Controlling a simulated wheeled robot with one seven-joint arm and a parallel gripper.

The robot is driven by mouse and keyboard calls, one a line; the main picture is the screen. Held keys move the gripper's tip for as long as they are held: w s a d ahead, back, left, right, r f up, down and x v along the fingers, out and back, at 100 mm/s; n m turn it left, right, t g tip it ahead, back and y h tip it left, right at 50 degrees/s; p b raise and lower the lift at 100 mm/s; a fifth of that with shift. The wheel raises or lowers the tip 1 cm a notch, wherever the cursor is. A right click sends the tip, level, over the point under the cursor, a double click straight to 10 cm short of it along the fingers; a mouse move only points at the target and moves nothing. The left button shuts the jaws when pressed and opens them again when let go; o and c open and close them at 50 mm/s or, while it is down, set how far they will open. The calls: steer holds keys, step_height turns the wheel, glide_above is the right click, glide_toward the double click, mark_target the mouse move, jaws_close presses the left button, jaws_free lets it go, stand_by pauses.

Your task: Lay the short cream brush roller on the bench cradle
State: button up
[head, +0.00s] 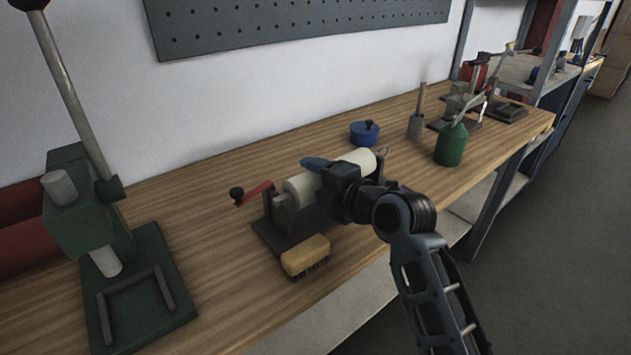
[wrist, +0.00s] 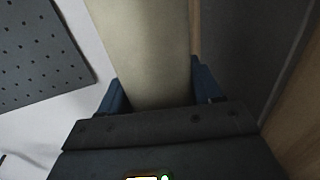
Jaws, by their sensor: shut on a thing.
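The cream roller (head: 360,158) lies lengthwise along a dark grey bench cradle (head: 274,236) in the head view. The cradle has a grey end block and a red crank (head: 256,192) at its left end. The roller is level with the top of the end block; I cannot tell whether it rests on it. My gripper (head: 326,172) is shut across the roller's middle, with one blue finger showing on the far side. In the wrist view the roller (wrist: 142,45) runs between both blue fingers (wrist: 156,88). My gripper hides the roller's near side and part of the cradle.
A yellow block brush (head: 305,255) lies in front of the cradle. A blue tin (head: 364,133), a green can (head: 451,146) and a grey handled tool (head: 417,122) stand behind to the right. A green lever press (head: 130,270) stands at left. Bare wood (head: 215,255) lies between press and cradle.

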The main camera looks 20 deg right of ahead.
steer(key=o, duration=1.2)
steer(key=shift+o, duration=0.2)
steer(key=shift+s, duration=0.1)
steer(key=shift+b+v, duration=0.5)
steer(key=shift+v, duration=3.3)
steer(key=shift+s, duration=0.1)
